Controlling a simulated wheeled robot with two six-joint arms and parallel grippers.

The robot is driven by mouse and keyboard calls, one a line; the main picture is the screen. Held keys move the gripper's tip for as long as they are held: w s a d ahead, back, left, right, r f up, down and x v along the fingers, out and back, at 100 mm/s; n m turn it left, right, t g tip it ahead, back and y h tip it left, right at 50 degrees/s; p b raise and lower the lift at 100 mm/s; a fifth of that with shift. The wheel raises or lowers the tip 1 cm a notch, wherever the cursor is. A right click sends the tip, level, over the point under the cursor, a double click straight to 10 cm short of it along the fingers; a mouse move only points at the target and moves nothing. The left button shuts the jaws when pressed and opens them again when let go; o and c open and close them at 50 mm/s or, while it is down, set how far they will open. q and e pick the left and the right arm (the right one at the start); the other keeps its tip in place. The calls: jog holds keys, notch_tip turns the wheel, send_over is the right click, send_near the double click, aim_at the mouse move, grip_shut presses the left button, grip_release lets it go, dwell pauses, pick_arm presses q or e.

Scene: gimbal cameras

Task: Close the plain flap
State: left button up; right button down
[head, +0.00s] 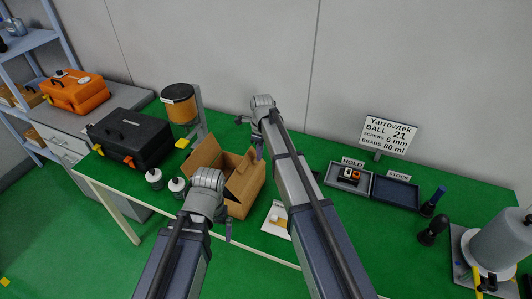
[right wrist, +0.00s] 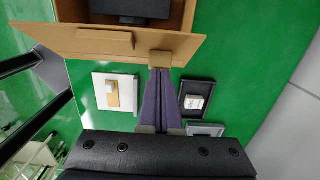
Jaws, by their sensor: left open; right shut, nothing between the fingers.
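An open cardboard box (head: 238,207) stands on the green table in the head view. Its left flap (head: 205,152) stands up and looks plain. Its right flap (head: 246,178) is also raised and carries a small patch; the patched flap (right wrist: 75,42) also crosses the top of the right wrist view. My right gripper (head: 259,152) is by the right side of the box. In the right wrist view its fingers (right wrist: 161,72) are shut, with tips at a small brown piece by the flap's edge. My left gripper (head: 228,231) is in front of the box, open, its fingers mostly hidden.
A black toolbox (head: 130,140), two white bottles (head: 154,178) and an orange-brown canister (head: 180,103) are left of the box. The HOLD tray (head: 334,178) and STOCK tray (head: 396,193) are farther right. A dark object (right wrist: 130,12) is inside the box.

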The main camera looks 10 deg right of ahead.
aim_at(248, 153)
jog(key=shift+w+a+f+g+h, duration=0.2)
jog(key=shift+w+a+g+h, duration=0.15)
jog(key=shift+w+a, duration=0.3)
jog(key=shift+w+a+f+b, duration=0.2)
jog(key=shift+a+f+b, duration=0.1)
jog(key=shift+a, duration=0.15)
jog(key=shift+w+a+f+b, duration=0.2)
jog(key=shift+a+b, duration=0.1)
jog(key=shift+a, duration=0.15)
jog(key=shift+w+a+f+b, duration=0.35)
jog(key=shift+a, duration=0.15)
jog(key=shift+w+a+f+b, duration=0.5)
jog(key=shift+a+f+b, duration=0.3)
jog(key=shift+f+b, duration=0.1)
jog(key=shift+a, duration=0.1)
jog(key=shift+r, duration=0.1)
jog(key=shift+r+p, duration=0.75)
jog(key=shift+p, duration=0.05)
